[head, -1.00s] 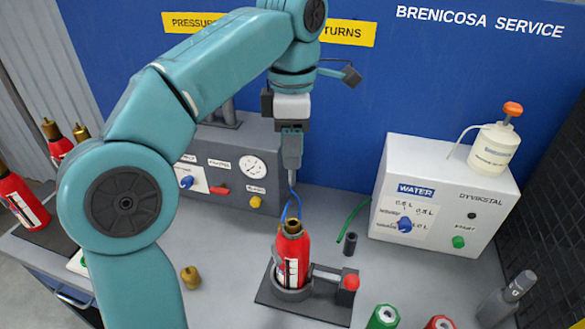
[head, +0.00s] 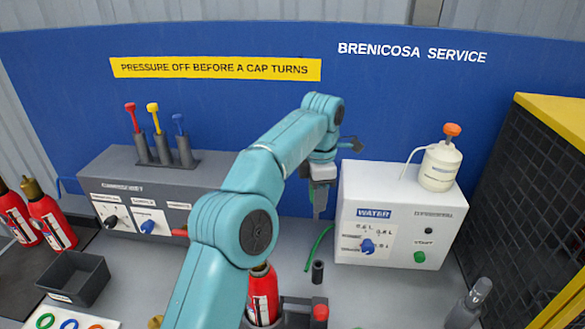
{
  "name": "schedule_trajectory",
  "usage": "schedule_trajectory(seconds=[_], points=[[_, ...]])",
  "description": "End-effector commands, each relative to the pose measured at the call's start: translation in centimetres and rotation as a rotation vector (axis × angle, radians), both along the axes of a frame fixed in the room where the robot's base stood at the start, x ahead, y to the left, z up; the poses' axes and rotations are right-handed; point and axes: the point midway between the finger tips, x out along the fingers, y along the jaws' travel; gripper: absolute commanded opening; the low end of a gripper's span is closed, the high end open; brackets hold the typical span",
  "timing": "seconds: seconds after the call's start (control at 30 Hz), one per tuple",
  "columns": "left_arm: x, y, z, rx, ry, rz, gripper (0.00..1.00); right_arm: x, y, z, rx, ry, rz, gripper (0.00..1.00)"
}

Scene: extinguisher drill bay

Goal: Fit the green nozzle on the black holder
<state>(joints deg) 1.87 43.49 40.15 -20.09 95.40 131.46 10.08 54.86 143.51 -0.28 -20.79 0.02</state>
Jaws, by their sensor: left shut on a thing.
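My left gripper (head: 320,203) is shut on a slim grey piece pointing down, mostly hidden by the fingers; I cannot tell whether it is the green nozzle. The gripper is in front of the water box's left edge, above the table and apart from it. The black holder (head: 317,271), a short dark upright tube, stands on the table below it. My right gripper is out of view.
The white water box (head: 400,215) stands right of the gripper, with a pump bottle (head: 440,165) on top. A red extinguisher (head: 263,295) stands front left of the holder, partly behind my arm. A grey cylinder (head: 468,305) stands front right. Bare table lies right of the holder.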

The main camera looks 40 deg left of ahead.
Motion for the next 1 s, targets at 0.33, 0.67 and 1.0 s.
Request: schedule_trajectory(seconds=[0.33,0.67,1.0], points=[[0.5,-1.6,-10.1,-0.001,0.005,-0.029,0.0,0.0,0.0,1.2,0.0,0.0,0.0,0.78],[0.4,-1.5,-12.2,0.001,-0.001,-0.027,0.0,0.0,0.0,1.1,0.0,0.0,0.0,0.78],[0.4,-1.5,-13.7,0.0,0.0,-0.027,0.0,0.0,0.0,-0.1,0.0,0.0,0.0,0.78]])
